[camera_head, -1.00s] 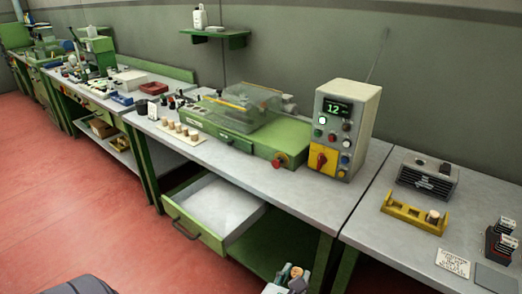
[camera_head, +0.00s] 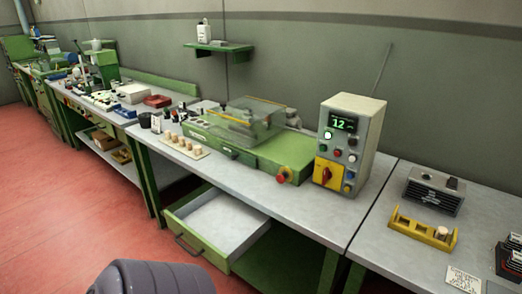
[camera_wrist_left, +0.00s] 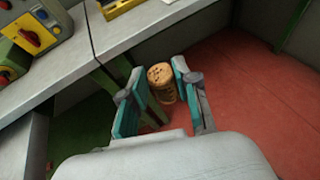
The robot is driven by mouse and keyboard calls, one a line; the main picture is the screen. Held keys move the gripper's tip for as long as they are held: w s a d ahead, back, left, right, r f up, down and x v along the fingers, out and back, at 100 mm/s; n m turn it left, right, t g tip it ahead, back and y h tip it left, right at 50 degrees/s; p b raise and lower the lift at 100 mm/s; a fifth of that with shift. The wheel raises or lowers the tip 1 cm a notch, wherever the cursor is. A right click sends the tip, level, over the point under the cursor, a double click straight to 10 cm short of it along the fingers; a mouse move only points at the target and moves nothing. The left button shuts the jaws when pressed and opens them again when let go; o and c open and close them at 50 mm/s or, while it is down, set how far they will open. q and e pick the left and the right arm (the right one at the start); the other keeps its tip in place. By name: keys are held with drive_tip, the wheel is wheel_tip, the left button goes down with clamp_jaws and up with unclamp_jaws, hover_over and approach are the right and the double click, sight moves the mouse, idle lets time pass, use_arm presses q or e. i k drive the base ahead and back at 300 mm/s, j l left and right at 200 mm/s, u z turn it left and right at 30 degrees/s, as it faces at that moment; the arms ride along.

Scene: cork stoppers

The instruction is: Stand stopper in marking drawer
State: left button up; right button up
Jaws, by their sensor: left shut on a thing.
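My left gripper (camera_wrist_left: 160,97) is shut on a cork stopper (camera_wrist_left: 162,82), a tan cylinder with dark marks on its end, seen in the left wrist view. Behind it are red floor and the bench edge. The head view does not show the left gripper or the held stopper. In the head view, an open drawer (camera_head: 190,241) with a green front and pale, empty-looking inside juts out under the bench. On the bench above stands a green machine (camera_head: 280,153) with a clear cover and a dark front handle. My right gripper is in neither view.
Several stoppers stand on a pale board (camera_head: 203,154) left of the machine. A control box (camera_head: 348,145) reading 12 stands right of it. A yellow holder (camera_head: 410,229) with one stopper and a grey box (camera_head: 432,190) are on the right bench. Red floor in front is clear.

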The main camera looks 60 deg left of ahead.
sight(228, 231)
drive_tip(key=k+j+z, duration=0.2)
drive_tip(key=j, duration=0.2)
drive_tip(key=j+z, duration=0.25)
drive_tip(key=j, duration=0.2)
drive_tip(key=k+j+z, duration=0.2)
drive_tip(key=j, duration=0.15)
drive_tip(key=k+j+z, duration=0.1)
drive_tip(key=j+z, duration=0.15)
drive_tip(key=j, duration=0.15)
drive_tip(key=k+j, duration=0.25)
drive_tip(key=j, duration=0.2)
drive_tip(key=k+j, duration=0.25)
drive_tip(key=j, duration=0.2)
drive_tip(key=k+j+z, duration=0.1)
drive_tip(key=k+j, duration=0.15)
drive_tip(key=j, duration=0.2)
drive_tip(key=k+j, duration=0.25)
drive_tip(key=j, duration=0.2)
drive_tip(key=k+j, duration=0.25)
drive_tip(key=j, duration=0.2)
drive_tip(key=z, duration=0.05)
